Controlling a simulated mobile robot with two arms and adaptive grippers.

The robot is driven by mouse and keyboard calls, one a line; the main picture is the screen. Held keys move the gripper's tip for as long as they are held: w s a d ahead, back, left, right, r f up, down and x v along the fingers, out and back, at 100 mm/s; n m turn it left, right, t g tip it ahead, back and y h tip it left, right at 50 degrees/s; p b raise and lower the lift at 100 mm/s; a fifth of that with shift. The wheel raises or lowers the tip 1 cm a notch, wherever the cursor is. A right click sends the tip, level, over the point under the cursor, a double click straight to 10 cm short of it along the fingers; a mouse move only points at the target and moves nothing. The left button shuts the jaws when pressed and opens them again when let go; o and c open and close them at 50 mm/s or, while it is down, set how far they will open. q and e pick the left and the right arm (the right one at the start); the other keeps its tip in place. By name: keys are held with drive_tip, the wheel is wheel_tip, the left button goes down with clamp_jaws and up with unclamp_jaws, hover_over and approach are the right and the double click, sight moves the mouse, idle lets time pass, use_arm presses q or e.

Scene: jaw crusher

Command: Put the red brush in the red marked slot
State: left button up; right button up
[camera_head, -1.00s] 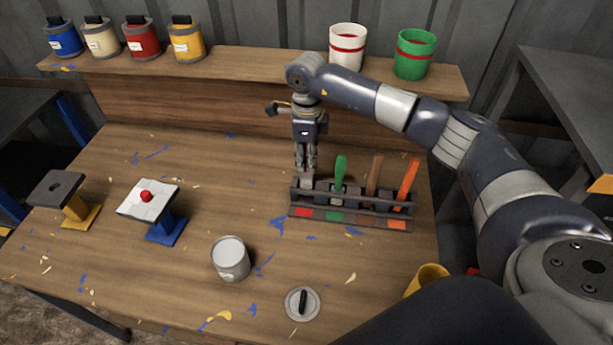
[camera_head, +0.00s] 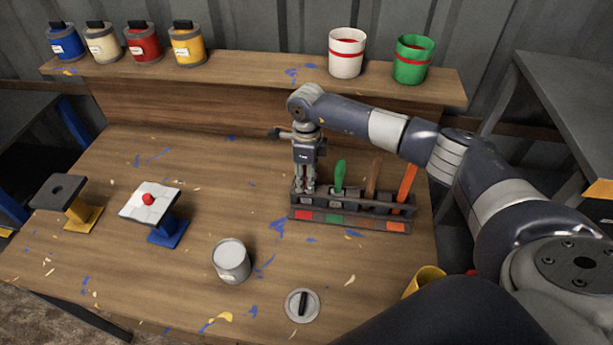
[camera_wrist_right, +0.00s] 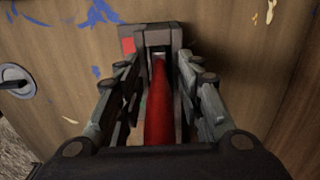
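The brush rack (camera_head: 352,222) stands on the table with a row of coloured marks along its front. The red mark (camera_head: 303,215) is at its left end; it also shows in the right wrist view (camera_wrist_right: 128,45). My right gripper (camera_head: 305,188) points down over the red-marked slot. In the right wrist view its fingers (camera_wrist_right: 160,95) lie on both sides of the red brush (camera_wrist_right: 160,112), whose far end is at the slot. The fingers look closed around the handle, though the contact is partly hidden. In the head view the gripper hides the brush. My left gripper is not in view.
Green (camera_head: 340,174), brown (camera_head: 374,178) and orange (camera_head: 406,182) brushes stand in the rack, right of my gripper. A grey can (camera_head: 231,260) and a round lid (camera_head: 302,306) are in front. Two small stands are at left. Paint cans line the back shelf (camera_head: 250,68).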

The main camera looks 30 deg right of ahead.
drive_tip(key=shift+r, duration=0.55)
wheel_tip(320, 180, up, 11)
drive_tip(key=b, duration=0.3)
drive_tip(key=shift+f, duration=0.2)
drive_tip(key=shift+r, duration=0.35)
